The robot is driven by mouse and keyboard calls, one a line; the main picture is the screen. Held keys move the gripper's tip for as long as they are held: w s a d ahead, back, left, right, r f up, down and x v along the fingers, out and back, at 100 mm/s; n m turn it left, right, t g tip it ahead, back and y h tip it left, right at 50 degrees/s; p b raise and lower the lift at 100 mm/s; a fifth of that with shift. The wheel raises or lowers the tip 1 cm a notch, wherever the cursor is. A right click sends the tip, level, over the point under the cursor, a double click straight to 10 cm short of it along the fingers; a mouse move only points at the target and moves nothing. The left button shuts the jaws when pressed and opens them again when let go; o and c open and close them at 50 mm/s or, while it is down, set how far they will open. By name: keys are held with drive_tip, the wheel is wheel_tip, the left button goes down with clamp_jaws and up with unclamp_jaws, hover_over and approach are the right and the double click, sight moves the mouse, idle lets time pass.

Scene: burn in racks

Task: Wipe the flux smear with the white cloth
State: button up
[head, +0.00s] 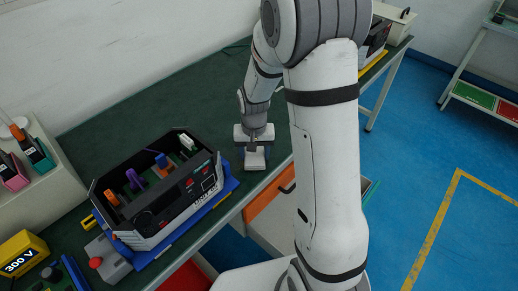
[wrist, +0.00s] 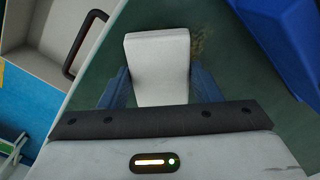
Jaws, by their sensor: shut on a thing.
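My gripper (head: 255,154) points down at the green bench top near its front edge, to the right of the open-topped rack unit. In the wrist view, the blue fingers of my gripper (wrist: 160,88) are shut on the white cloth (wrist: 158,50), a folded pad that sticks out beyond the fingertips. The cloth also shows between the fingers in the head view (head: 255,162). The brownish flux smear (wrist: 199,42) shows beside the cloth's right edge in the wrist view; the cloth may cover part of it. I cannot tell whether the cloth touches the bench.
The rack unit (head: 160,195) with coloured modules sits on a blue base close to the left of my gripper. The bench mat (head: 185,100) is clear behind it. An orange drawer (head: 270,207) with a dark handle is below the front edge. A yellow 300 V box (head: 22,255) stands lower left.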

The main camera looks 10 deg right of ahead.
sight(262, 149)
drive_tip(key=shift+s+a+f+b, duration=0.1)
drive_tip(key=shift+s+a, duration=0.45)
drive_tip(key=shift+a, duration=0.25)
drive_tip(key=shift+s+a+f+b, duration=0.1)
drive_tip(key=shift+s+a+b, duration=0.05)
drive_tip(key=shift+s+a, duration=0.6)
drive_tip(key=shift+s+a+b, duration=0.1)
drive_tip(key=shift+s+a, duration=0.3)
drive_tip(key=shift+a, duration=0.5)
drive_tip(key=shift+c, duration=0.3)
drive_tip(key=shift+s+f, duration=0.15)
drive_tip(key=shift+w+d, duration=0.35)
drive_tip(key=shift+d, duration=0.25)
drive_tip(key=c, duration=0.3)
drive_tip(key=shift+w+d+r, duration=0.2)
drive_tip(key=shift+w+d, duration=0.05)
drive_tip(key=shift+w, duration=0.05)
drive_tip(key=shift+c, duration=0.2)
drive_tip(key=shift+w+d+r, duration=0.1)
drive_tip(key=shift+w+d, duration=0.5)
drive_tip(key=shift+d, duration=0.2)
drive_tip(key=shift+w+d+r, duration=0.1)
drive_tip(key=shift+w+d, duration=0.5)
drive_tip(key=shift+d, duration=0.15)
drive_tip(key=shift+w+d+f, duration=0.1)
drive_tip(key=shift+w+d, duration=0.35)
drive_tip(key=shift+d, duration=0.25)
drive_tip(key=shift+w+d+f, duration=0.1)
drive_tip(key=shift+w+d, duration=0.35)
drive_tip(key=shift+d, duration=0.25)
